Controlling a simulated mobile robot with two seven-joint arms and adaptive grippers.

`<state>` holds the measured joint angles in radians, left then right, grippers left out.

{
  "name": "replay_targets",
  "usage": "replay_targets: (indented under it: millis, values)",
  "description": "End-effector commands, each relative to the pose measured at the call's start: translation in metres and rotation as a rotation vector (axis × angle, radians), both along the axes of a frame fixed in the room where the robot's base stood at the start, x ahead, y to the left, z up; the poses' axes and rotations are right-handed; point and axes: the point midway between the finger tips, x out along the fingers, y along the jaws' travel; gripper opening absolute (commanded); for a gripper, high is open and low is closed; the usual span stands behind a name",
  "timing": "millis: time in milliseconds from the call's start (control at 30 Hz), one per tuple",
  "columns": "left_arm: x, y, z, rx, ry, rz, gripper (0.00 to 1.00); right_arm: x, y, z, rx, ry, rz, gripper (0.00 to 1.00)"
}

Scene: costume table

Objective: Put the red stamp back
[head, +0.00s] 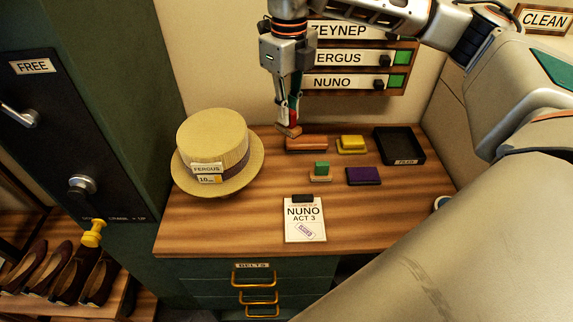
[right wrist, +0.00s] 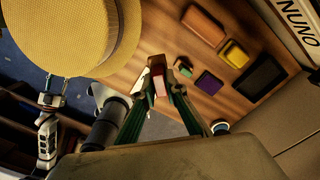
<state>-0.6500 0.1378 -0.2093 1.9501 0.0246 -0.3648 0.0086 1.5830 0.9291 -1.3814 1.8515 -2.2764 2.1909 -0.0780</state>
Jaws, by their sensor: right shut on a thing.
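My right gripper (head: 291,118) is shut on the red stamp (head: 294,106), gripping it by its red handle. Its wooden base (head: 289,131) points down and looks slightly tilted. The red stamp also shows between the fingertips in the right wrist view (right wrist: 160,85). In the head view it appears just over the back left corner of the long orange-red pad (head: 308,146); I cannot tell the gap between them. A green stamp (head: 321,170) with a wooden base stands on the table in front of that pad.
A yellow pad (head: 352,145), purple pad (head: 363,176) and black tray (head: 400,148) lie to the right. A straw hat (head: 215,145) stands at left. A NUNO card (head: 304,232) lies at the front. A name board (head: 350,58) hangs behind. Bare wood (head: 235,222) is at front left.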

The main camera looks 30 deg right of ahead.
Motion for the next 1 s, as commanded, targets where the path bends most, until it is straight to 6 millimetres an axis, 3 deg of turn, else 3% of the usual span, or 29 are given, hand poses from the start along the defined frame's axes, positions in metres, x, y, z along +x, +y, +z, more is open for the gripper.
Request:
replay_targets:
  millis: [100, 433, 767, 1000]
  values:
    - [-0.002, 0.0, -0.001, 0.001, 0.004, 0.0, 0.4, -0.002, -0.001, -0.032, -0.001, 0.007, -0.001, 0.0]
    - [-0.001, 0.003, 0.003, 0.006, 0.004, 0.002, 0.4, -0.001, 0.0, -0.108, 0.0, 0.003, 0.0, 0.0]
    - [0.001, 0.007, 0.003, 0.011, 0.005, 0.011, 0.4, 0.0, 0.0, -0.136, 0.0, 0.0, -0.001, 0.0]
    - [0.0, 0.008, 0.003, 0.013, 0.008, 0.012, 0.4, 0.0, 0.0, -0.166, 0.001, 0.001, -0.001, 0.0]
